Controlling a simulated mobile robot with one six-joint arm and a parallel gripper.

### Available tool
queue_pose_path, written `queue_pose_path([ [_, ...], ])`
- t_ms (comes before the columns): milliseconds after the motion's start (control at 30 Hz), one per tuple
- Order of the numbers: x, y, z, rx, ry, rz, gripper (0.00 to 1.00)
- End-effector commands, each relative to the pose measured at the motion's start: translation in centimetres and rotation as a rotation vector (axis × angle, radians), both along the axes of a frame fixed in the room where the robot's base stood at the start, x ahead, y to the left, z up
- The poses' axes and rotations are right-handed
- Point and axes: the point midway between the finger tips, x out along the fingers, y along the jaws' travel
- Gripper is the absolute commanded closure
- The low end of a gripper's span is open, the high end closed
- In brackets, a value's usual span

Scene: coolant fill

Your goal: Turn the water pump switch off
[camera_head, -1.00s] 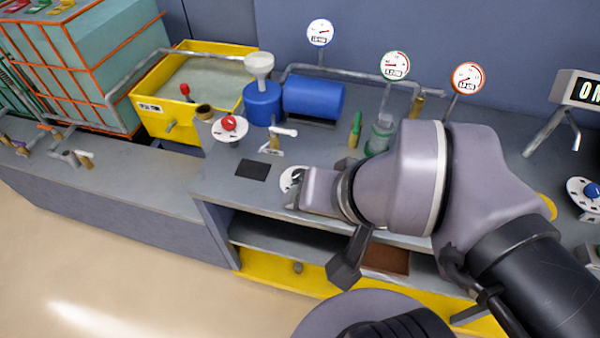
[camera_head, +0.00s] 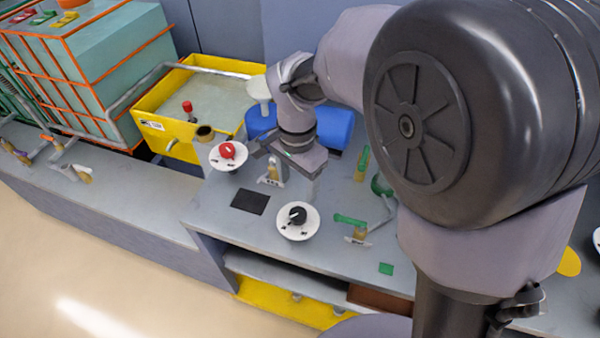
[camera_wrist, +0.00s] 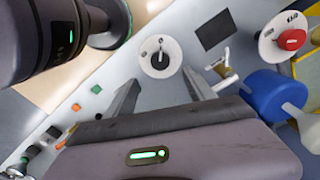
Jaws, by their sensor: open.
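A round white dial with a black knob (camera_head: 297,215) sits on the grey bench, and a white dial with a red knob (camera_head: 228,150) sits beyond it to the left. I cannot read which one is the water pump switch, nor their settings. Both also show in the wrist view, the black knob (camera_wrist: 160,58) just beyond my fingertips and the red knob (camera_wrist: 291,39) at the upper right. My gripper (camera_head: 288,165) is open and empty above the bench, behind the black-knob dial and apart from it. In the wrist view its fingers (camera_wrist: 162,88) are spread, pointing toward that dial.
A blue pump (camera_head: 333,127) stands behind my gripper. A small valve (camera_head: 271,170) stands between the dials, and a green-handled valve (camera_head: 352,224) is right of the black knob. A dark square (camera_head: 249,201) lies flat on the bench. A yellow tank (camera_head: 172,145) is at the left.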

Motion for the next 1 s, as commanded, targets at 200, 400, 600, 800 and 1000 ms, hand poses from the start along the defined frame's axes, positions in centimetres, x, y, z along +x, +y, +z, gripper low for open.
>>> queue_pose_path([
  [200, -0.1, -0.1, -7.2, -0.001, 0.003, 0.0, 0.37],
  [400, -0.1, -0.1, -10.9, 0.0, 0.001, 0.001, 0.37],
  [600, 0.0, -0.1, -11.7, 0.001, -0.001, 0.0, 0.37],
  [800, 0.0, -0.1, -11.6, 0.001, -0.001, 0.0, 0.41],
  [1000, 0.0, -0.1, -11.6, 0.001, -0.001, 0.0, 0.8],
])
